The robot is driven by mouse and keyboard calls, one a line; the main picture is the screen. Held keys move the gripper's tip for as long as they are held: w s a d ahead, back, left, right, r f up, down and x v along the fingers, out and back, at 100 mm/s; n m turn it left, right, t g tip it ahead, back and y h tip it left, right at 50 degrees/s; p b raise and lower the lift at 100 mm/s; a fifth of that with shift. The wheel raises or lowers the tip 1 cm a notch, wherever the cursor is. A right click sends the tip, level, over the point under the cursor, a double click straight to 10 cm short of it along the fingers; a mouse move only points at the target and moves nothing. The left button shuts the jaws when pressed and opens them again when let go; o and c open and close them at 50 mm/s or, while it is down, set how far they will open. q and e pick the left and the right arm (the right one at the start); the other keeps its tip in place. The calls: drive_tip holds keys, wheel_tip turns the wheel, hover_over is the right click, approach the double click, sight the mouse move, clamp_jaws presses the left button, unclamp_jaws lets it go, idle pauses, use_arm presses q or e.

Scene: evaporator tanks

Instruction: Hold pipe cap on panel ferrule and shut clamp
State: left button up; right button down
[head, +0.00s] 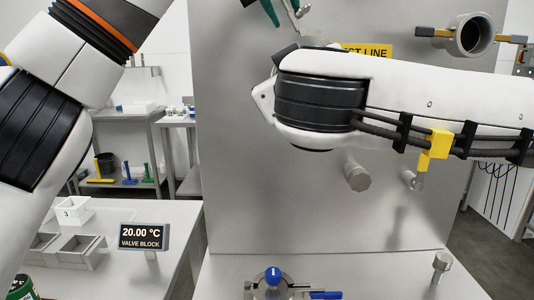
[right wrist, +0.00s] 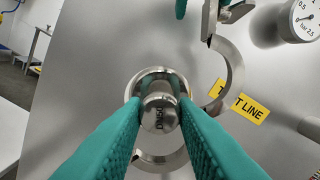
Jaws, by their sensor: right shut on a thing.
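My right gripper (right wrist: 160,106) is shut on the steel pipe cap (right wrist: 159,117), one teal finger on each side, in the right wrist view. The cap is in line with the panel ferrule (right wrist: 160,73); whether they touch is unclear. The clamp (right wrist: 236,75) is open around them, one curved half at upper right and another curved part below the cap. A teal finger of my left gripper (right wrist: 181,8) shows at the top, near the clamp's upper end. In the head view my left gripper (head: 271,12) is mostly cut off, and my right arm hides the right gripper.
The steel panel (head: 240,190) fills the middle. A yellow line label (right wrist: 251,108) and a gauge (right wrist: 305,18) are right of the clamp. A side table (head: 180,220) is at left.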

use_arm(q)
drive_tip(key=v, duration=0.8)
drive_tip(key=w+a+n+t+h, duration=0.4)
drive_tip(key=w+a, duration=0.3)
drive_tip(key=a, duration=0.7)
drive_tip(key=w+a+n+t+h, duration=0.4)
drive_tip(key=w+a+n, duration=0.3)
drive_tip(key=a, duration=0.7)
drive_tip(key=shift+w+a+r+t, duration=0.15)
drive_tip(key=shift+w+a+t, duration=0.15)
drive_tip(key=shift+a, duration=0.1)
use_arm(e)
drive_tip(key=shift+r, duration=0.15)
drive_tip(key=shift+s, duration=0.1)
use_arm(q)
drive_tip(key=shift+f, duration=0.25)
use_arm(e)
drive_tip(key=shift+s, duration=0.1)
